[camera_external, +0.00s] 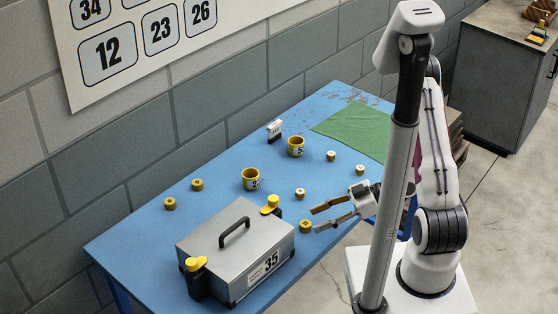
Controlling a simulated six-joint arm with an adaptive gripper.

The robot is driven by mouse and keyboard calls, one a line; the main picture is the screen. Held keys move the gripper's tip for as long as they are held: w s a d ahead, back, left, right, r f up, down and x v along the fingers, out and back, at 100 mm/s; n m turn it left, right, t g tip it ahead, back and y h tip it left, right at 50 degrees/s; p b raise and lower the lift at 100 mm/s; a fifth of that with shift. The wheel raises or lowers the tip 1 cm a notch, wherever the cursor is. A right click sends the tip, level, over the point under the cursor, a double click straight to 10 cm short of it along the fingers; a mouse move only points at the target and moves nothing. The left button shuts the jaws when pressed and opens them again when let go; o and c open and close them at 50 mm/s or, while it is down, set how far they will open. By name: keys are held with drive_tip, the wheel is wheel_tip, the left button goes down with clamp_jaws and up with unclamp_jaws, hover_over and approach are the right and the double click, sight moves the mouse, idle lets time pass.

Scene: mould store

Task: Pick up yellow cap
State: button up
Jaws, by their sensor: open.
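Several small yellow caps lie on the blue table. One yellow cap (305,226) is near the right end of the grey box. Two others, a yellow cap (197,184) and another yellow cap (169,203), are together at the left. My gripper (316,219) is open and empty, its fingers pointing left. In the picture its lower fingertip is just right of the nearest yellow cap. I cannot tell its height above the table.
A grey box (222,262) marked 35 has a black handle and yellow-topped parts at its ends. Yellow cups (250,180) (296,147) and white-topped pieces (300,194) (331,156) (360,170) stand nearby. A green cloth (352,125) lies at the back right of the blue table (215,215).

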sight(306, 223)
drive_tip(key=shift+a+f, duration=0.1)
drive_tip(key=shift+x, duration=2.5)
drive_tip(key=c, duration=0.9)
